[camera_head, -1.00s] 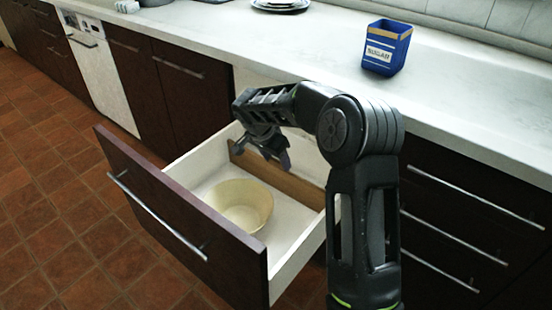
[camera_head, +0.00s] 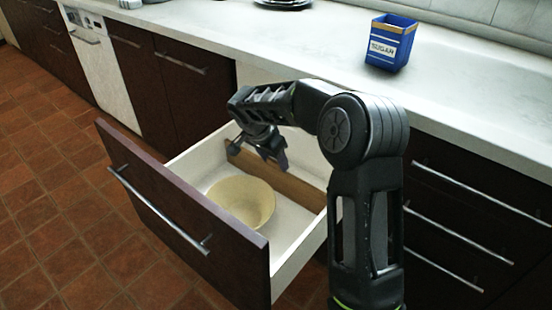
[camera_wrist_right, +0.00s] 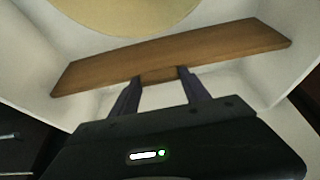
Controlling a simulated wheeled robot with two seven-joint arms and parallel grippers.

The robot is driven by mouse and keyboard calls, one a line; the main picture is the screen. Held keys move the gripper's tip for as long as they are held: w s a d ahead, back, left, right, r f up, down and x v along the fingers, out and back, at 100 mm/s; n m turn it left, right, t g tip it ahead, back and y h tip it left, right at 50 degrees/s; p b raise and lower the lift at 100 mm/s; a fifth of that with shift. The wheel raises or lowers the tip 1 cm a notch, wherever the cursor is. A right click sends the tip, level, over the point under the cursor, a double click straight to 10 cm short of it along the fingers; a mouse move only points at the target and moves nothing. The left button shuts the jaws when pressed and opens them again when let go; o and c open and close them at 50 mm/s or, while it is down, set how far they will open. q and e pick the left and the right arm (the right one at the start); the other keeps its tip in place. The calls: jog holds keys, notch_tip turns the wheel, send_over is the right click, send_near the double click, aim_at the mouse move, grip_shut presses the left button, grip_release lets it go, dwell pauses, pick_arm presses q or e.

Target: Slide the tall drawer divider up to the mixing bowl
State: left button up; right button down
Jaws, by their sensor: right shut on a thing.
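The wooden drawer divider (camera_head: 298,190) stands across the open drawer, behind the mixing bowl. In the right wrist view the divider (camera_wrist_right: 215,48) runs slightly slanted across the picture. The cream mixing bowl (camera_head: 241,201) sits in the front part of the drawer; its rim (camera_wrist_right: 125,15) shows at the top of the right wrist view. A gap of drawer floor shows between divider and bowl in the wrist view. My right gripper (camera_head: 272,155) reaches down into the drawer and is shut on the divider's near edge (camera_wrist_right: 160,76). My left gripper is not in view.
The open drawer's white side wall (camera_head: 296,267) and dark front (camera_head: 180,215) enclose the bowl and divider. A blue sugar tin (camera_head: 390,43) stands on the pale counter (camera_head: 470,110) above. Plates (camera_head: 284,3) lie at the counter's back.

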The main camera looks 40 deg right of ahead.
jog(key=c, duration=0.5)
grip_release()
jog(key=shift+p+v, duration=0.9)
jog(key=shift+v, duration=3.05)
